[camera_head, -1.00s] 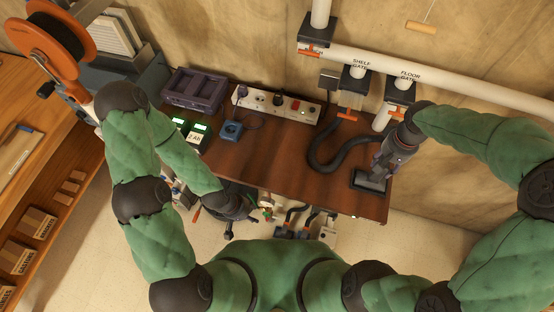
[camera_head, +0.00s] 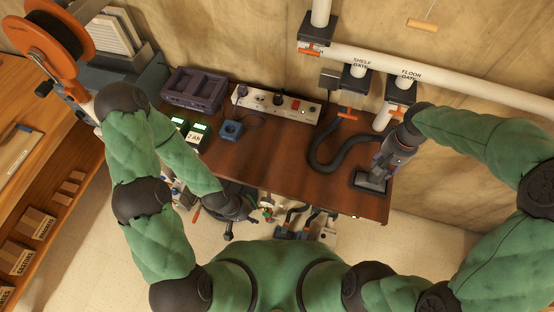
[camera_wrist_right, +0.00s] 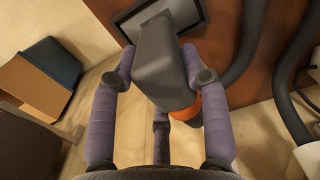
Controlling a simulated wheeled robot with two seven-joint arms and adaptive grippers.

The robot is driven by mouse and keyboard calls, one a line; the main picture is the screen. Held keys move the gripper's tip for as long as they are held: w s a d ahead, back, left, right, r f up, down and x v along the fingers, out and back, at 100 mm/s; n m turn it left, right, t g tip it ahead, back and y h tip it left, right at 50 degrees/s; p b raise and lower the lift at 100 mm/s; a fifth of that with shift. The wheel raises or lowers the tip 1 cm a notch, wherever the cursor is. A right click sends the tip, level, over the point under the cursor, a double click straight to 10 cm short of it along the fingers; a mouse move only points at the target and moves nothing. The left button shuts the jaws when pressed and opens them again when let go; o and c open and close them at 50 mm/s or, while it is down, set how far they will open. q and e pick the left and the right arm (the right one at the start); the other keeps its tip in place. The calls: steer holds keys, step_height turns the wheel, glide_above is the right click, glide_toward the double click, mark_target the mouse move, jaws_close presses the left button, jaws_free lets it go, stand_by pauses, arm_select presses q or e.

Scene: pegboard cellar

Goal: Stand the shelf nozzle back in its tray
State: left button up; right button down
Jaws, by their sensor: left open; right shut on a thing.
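The shelf nozzle (camera_wrist_right: 166,62) is a grey, wide-mouthed piece with an orange collar, joined to a dark hose (camera_head: 325,163). My right gripper (camera_wrist_right: 165,90) is shut on it, its purple fingers on both sides. In the head view the nozzle (camera_head: 377,172) is at the tray (camera_head: 371,188), a dark-rimmed square at the table's right end. In the wrist view the tray (camera_wrist_right: 203,12) shows beyond the nozzle's mouth. I cannot tell whether the nozzle touches its floor. My left gripper (camera_head: 243,211) is open and empty by the table's front edge, away from the nozzle.
The brown table (camera_head: 265,158) is clear in the middle. A power strip (camera_head: 277,104), a purple crate (camera_head: 194,88), a blue block (camera_head: 231,130) and lit chargers (camera_head: 196,133) stand at its back and left. White pipes with gates (camera_head: 400,88) run along the wall behind.

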stand_by(0.4)
steer(key=c, duration=0.5)
jaws_free()
steer(key=shift+c, duration=0.2)
steer(key=shift+o, duration=0.3)
steer(key=o, duration=0.4)
steer(key=shift+r+p, duration=2.6)
steer(key=shift+r, duration=0.9)
steer(key=shift+f, duration=0.1)
